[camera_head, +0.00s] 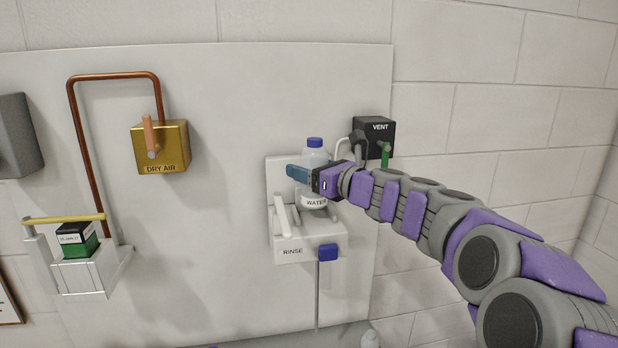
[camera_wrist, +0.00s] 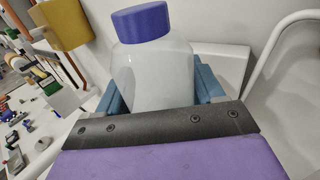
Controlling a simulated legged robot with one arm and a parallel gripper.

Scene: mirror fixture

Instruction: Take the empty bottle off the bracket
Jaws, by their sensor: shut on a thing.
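The bottle (camera_head: 314,157) is clear with a blue cap and a white label reading "WATER". It stands upright on the white bracket (camera_head: 281,243) marked "RINSE", at the middle of the wall panel. My gripper (camera_head: 300,174) reaches in from the right, with its blue fingers around the bottle's body. In the wrist view the bottle (camera_wrist: 155,75) sits between the two blue fingers (camera_wrist: 158,95), which are shut on it. Its lower part is hidden behind my gripper there. I cannot tell from these frames whether liquid is inside.
A black "VENT" box (camera_head: 377,133) with a green handle is just right of the bottle. A white lever (camera_head: 287,214) and a blue knob (camera_head: 328,252) are on the bracket. A brass "DRY AIR" box (camera_head: 163,147) and a white holder (camera_head: 82,272) with a green-and-black block (camera_head: 77,240) are left.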

